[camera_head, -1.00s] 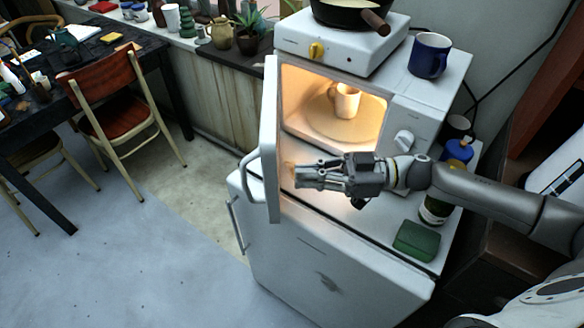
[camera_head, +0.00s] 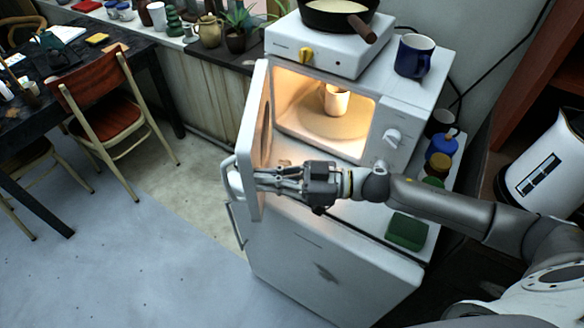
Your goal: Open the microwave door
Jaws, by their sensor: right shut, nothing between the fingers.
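The white microwave (camera_head: 408,115) stands on a small white fridge (camera_head: 325,262), and its lit inside shows. Its door (camera_head: 258,130) is swung wide open toward the left, with the handle (camera_head: 229,183) on its outer side. A light mug (camera_head: 336,100) stands on the round plate (camera_head: 310,127) inside. My right gripper (camera_head: 262,180) is shut and empty. It reaches in from the right, in front of the cavity, with its fingertips at the inner side of the door; I cannot tell whether they touch. My left gripper is not in view.
A hot plate (camera_head: 312,45) with a pan (camera_head: 338,15) and a blue mug (camera_head: 414,56) stand on the microwave. A green sponge (camera_head: 407,230) and bottles (camera_head: 440,160) are on the fridge top at right. A red chair (camera_head: 104,97) stands left; floor between is clear.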

